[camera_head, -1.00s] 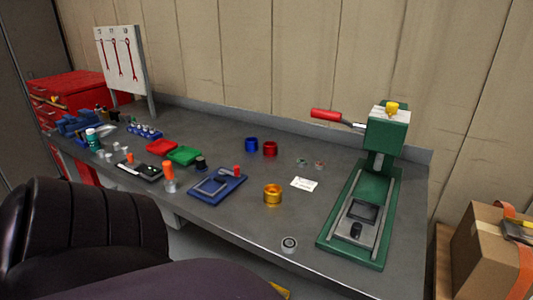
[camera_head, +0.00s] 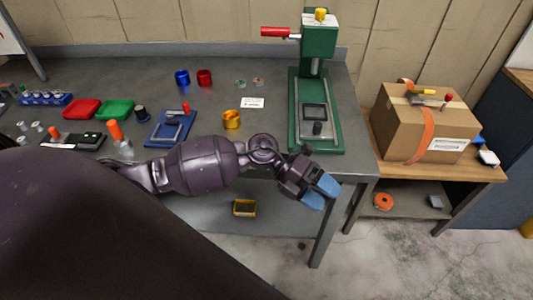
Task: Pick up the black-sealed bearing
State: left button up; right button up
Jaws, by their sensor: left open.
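In the head view, my left arm reaches in from the left across the bench front. My left gripper (camera_head: 321,193), with blue fingertips, is open and empty. It shows in front of the bench edge, below the green press (camera_head: 318,95). The small dark-centred ring seen near the front edge earlier is not clearly visible now; my left arm covers about that spot. Two small rings lie at the back, one greenish (camera_head: 241,83) and one reddish (camera_head: 258,82); I cannot tell their seals. My right gripper is not in view.
A gold cup (camera_head: 231,120) and a white card (camera_head: 252,102) stand left of the press. Blue (camera_head: 182,78) and red (camera_head: 204,77) cups are behind. A blue fixture (camera_head: 170,129) is further left. A cardboard box (camera_head: 425,125) sits on the right side table.

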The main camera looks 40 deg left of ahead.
pick_arm(q)
jog(key=w+a+r+m+g+y+p, duration=0.15)
jog(key=w+a+y, duration=0.25)
jog(key=a+y, duration=0.45)
jog(key=w+a+r+m+t+y+p, duration=0.15)
jog(key=w+a+r+y, duration=0.35)
jog(key=a, duration=0.6)
jog(key=shift+m+g+y, duration=0.4)
jog(key=shift+g+y, duration=0.05)
jog(key=shift+g, duration=0.05)
jog(key=f, duration=0.2)
jog(key=s+f, duration=0.1)
jog(key=f, duration=0.4)
jog(key=shift+s+a+f, duration=0.15)
jog(key=shift+f, duration=0.25)
notch_tip(320, 180, down, 4)
jog(key=shift+s+f, duration=0.1)
jog(key=shift+f, duration=0.3)
jog(key=shift+r, duration=0.1)
jog(key=c, duration=1.1)
